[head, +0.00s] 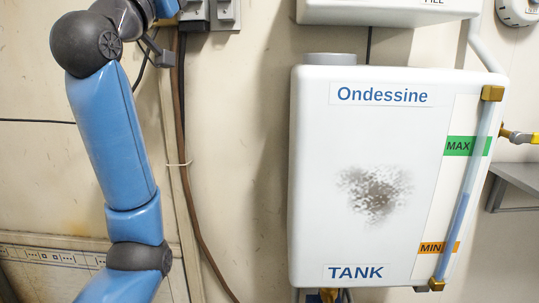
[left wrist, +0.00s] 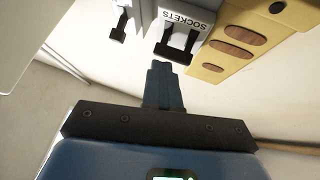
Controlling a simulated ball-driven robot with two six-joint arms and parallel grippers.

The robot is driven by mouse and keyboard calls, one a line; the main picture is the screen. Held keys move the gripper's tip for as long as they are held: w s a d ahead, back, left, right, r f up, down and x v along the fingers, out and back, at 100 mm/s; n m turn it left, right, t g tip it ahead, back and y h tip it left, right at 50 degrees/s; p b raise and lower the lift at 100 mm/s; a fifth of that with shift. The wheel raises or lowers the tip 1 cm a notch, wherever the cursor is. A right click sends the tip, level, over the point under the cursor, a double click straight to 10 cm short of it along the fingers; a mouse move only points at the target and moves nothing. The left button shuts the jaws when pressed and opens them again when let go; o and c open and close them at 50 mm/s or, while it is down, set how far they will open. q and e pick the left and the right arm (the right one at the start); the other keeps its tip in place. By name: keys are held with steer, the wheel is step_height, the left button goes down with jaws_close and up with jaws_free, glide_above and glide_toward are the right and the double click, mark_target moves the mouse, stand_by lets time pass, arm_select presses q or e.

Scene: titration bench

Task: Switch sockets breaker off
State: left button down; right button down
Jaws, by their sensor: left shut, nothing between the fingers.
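The sockets breaker (left wrist: 181,22) is a pale switch box with an upside-down "SOCKETS" label and a black lever (left wrist: 177,51) in the left wrist view. My left gripper (left wrist: 160,66) is shut and empty, its blue fingertips right at the lever's end. I cannot tell whether they touch it. A second breaker with a black lever (left wrist: 118,32) is to its left in that view. In the head view, grey switch boxes (head: 226,12) are cut off by the top edge, beside my left arm. My right gripper is not in view.
A yellow holder (left wrist: 240,38) with brown ovals is close to the right of the sockets breaker in the left wrist view. In the head view, a white tank (head: 310,200) hangs on the wall to the right. A brown cable (head: 183,180) runs down the wall beside my left arm.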

arm_select(q)
steer(key=shift+w, duration=0.35)
stand_by(0.9)
steer(key=shift+s, duration=0.1)
steer(key=shift+s+a+f+b, duration=0.1)
steer(key=shift+s+b, duration=1.3)
steer(key=shift+s, duration=1.55)
